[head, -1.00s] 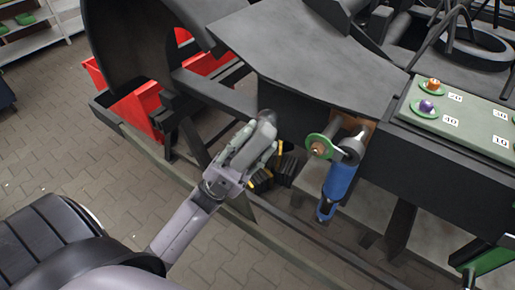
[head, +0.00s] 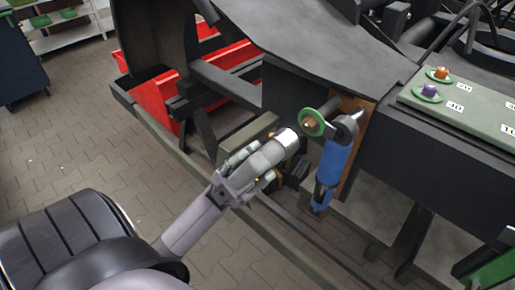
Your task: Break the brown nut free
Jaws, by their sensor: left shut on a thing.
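The brown nut (head: 309,124) sits inside a green ring (head: 318,114) at the upper end of a blue damper (head: 333,165) on the dark bogie frame. My left gripper (head: 258,168) is shut on a grey power tool (head: 266,155) with a silver nose (head: 287,139). The nose points up and right toward the nut, close to its left; a small gap seems to show between them. The gripper's fingers partly hide the tool's body. My right gripper is not in view.
An olive block (head: 240,138) shows just behind the tool; I cannot tell whether it belongs to it. Red bins (head: 155,100) stand behind the frame. A tray (head: 470,110) at right holds an orange nut (head: 442,72) and a purple nut (head: 430,91) on green rings, with number labels.

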